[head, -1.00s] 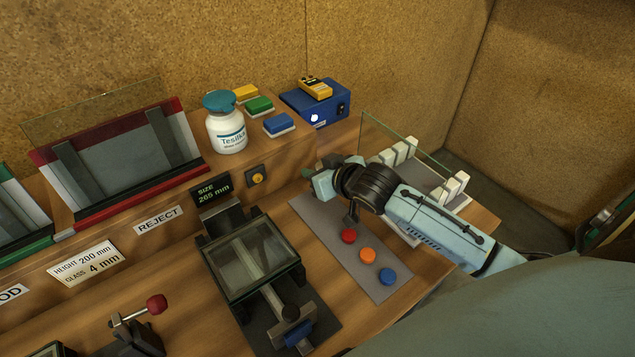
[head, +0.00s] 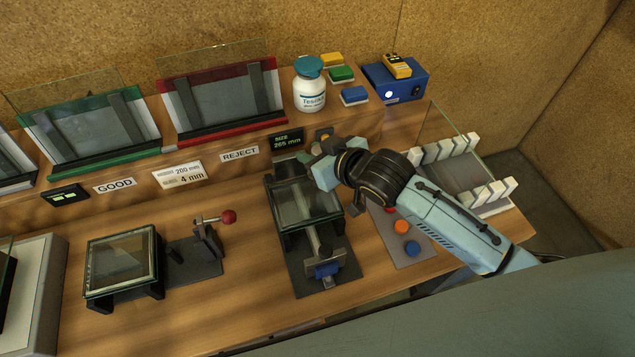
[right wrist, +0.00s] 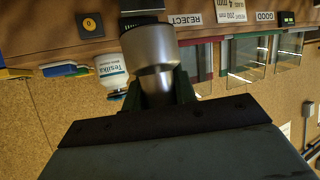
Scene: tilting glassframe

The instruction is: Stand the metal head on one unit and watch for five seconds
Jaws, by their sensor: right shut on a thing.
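My right gripper (head: 328,168) hangs over the right side of the middle glass unit (head: 296,208), which sits in a dark clamp fixture. In the right wrist view the gripper (right wrist: 160,98) is shut on a silver metal head (right wrist: 150,50), a stepped cylinder. The metal head cannot be made out in the head view. A second glass unit (head: 118,266) lies in a black stand on the left of the bench. My left gripper is not in view.
Racks marked GOOD (head: 88,140) and REJECT (head: 222,98) hold framed panes along the back ledge. A white bottle (head: 310,92) and a blue box (head: 395,82) stand there too. A red-knobbed clamp (head: 205,240) and a slotted glass rack (head: 470,180) flank the middle unit.

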